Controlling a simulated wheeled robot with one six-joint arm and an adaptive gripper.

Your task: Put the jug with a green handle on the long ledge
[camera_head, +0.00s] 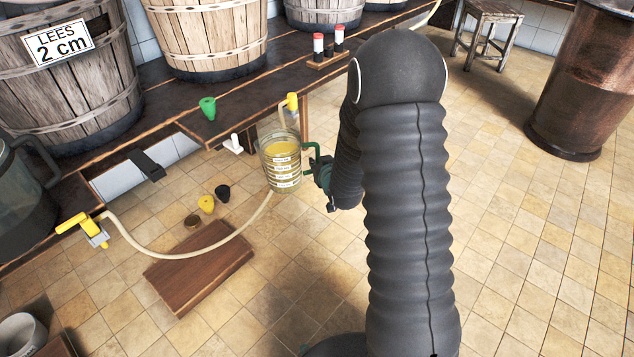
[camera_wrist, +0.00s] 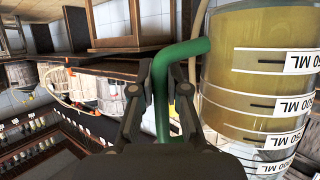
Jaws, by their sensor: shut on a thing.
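The jug (camera_head: 281,152) is clear with a green handle (camera_head: 312,147), white measuring labels and yellow liquid inside. It looks upright, just in front of the long dark wooden ledge (camera_head: 258,90). My gripper (camera_head: 322,172) is at the jug's right side, shut on the green handle. In the wrist view the two fingers of my gripper (camera_wrist: 160,92) are on either side of the handle (camera_wrist: 180,52), and the jug (camera_wrist: 255,75) fills the right side. My arm hides part of the floor and the ledge's right part.
Wooden tubs (camera_head: 205,38) stand along the ledge. A green stopper (camera_head: 208,106) and a small rack with red-topped vials (camera_head: 325,55) are on it. A pale hose (camera_head: 170,255) runs from a yellow tap (camera_head: 75,222) towards the jug. A wooden board (camera_head: 200,268) lies lower down.

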